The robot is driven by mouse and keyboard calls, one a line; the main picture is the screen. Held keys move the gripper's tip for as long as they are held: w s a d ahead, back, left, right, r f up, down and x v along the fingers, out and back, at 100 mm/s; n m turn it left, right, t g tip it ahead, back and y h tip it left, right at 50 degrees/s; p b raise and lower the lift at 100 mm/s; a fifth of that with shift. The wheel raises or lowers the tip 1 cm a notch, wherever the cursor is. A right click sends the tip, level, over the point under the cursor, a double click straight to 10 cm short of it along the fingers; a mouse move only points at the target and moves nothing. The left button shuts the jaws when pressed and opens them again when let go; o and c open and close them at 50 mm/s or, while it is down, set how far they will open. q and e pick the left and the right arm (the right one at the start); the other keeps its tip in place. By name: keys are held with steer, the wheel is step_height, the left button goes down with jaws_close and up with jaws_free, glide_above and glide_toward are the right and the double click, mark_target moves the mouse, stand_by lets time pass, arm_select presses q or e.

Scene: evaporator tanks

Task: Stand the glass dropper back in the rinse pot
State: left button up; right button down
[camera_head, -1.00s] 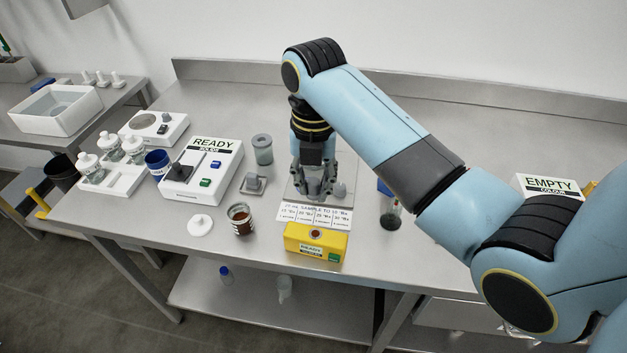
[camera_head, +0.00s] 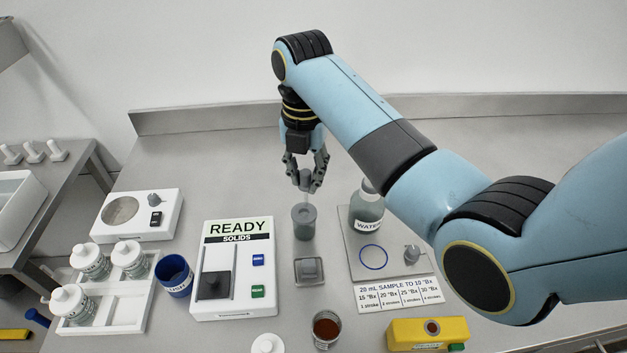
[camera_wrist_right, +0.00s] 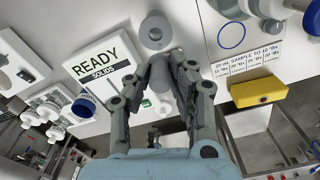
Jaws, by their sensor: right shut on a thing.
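My right gripper (camera_head: 305,184) is shut on the glass dropper by its grey bulb (camera_head: 305,177). It holds the dropper roughly upright, directly above the grey rinse pot (camera_head: 304,222) in the head view. The thin glass stem points down at the pot's mouth; I cannot tell whether its tip is inside. In the right wrist view the bulb (camera_wrist_right: 160,74) sits between the fingers, and the round pot (camera_wrist_right: 155,30) shows just beyond it. My left gripper is not in view.
The READY solids meter (camera_head: 232,270) stands left of the pot and the water bottle (camera_head: 367,212) right. A small square grey piece (camera_head: 309,271) lies in front. A brown sample jar (camera_head: 326,330) and yellow box (camera_head: 428,335) are nearer. Behind the pot the bench is clear.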

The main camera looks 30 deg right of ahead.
mark_target(303, 190)
steer(key=shift+w+r, duration=0.3)
steer(key=shift+w, duration=0.1)
steer(key=shift+w+r, duration=0.15)
steer(key=shift+r, duration=0.05)
steer(key=shift+s+r, duration=0.15)
steer(key=shift+s, duration=0.05)
steer(key=shift+w, duration=0.15)
steer(key=shift+f, duration=1.6)
steer(key=shift+f+b, duration=0.75)
steer(key=shift+f, duration=0.75)
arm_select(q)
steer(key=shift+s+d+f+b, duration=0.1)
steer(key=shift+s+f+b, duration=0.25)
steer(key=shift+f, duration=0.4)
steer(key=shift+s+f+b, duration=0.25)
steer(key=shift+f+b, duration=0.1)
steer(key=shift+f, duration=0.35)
arm_select(e)
steer(key=shift+f, duration=1.7)
